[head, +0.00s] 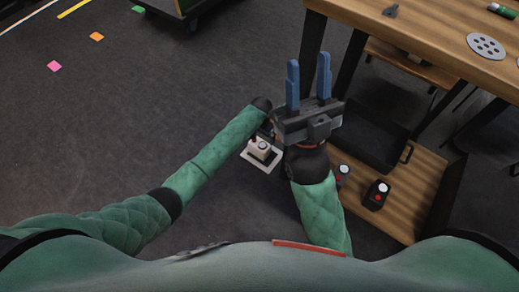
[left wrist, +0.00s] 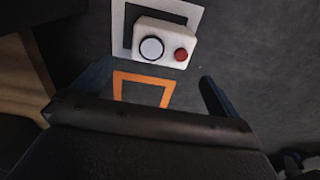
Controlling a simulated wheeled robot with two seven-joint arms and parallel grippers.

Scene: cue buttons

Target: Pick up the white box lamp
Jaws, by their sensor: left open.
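The white box lamp (head: 260,151) stands on a floor mat with a white border, left of my right gripper. The left wrist view shows the white box lamp (left wrist: 166,41) from above, with a round white lamp and a red button. My left gripper (left wrist: 154,78) is open and empty; the box is ahead of its fingertips, apart from them. In the head view the left gripper is mostly hidden near the wrist and my right gripper. My right gripper (head: 308,66) has its two blue fingers apart, pointing up, with nothing between them.
Dark boxes with white lamps and red buttons, one nearer (head: 376,194) and one farther (head: 342,174), stand on a low wooden shelf (head: 405,210). A black tray (head: 370,138) and a wooden table (head: 440,45) are at right. An orange outline (left wrist: 142,76) marks the floor. Open floor lies left.

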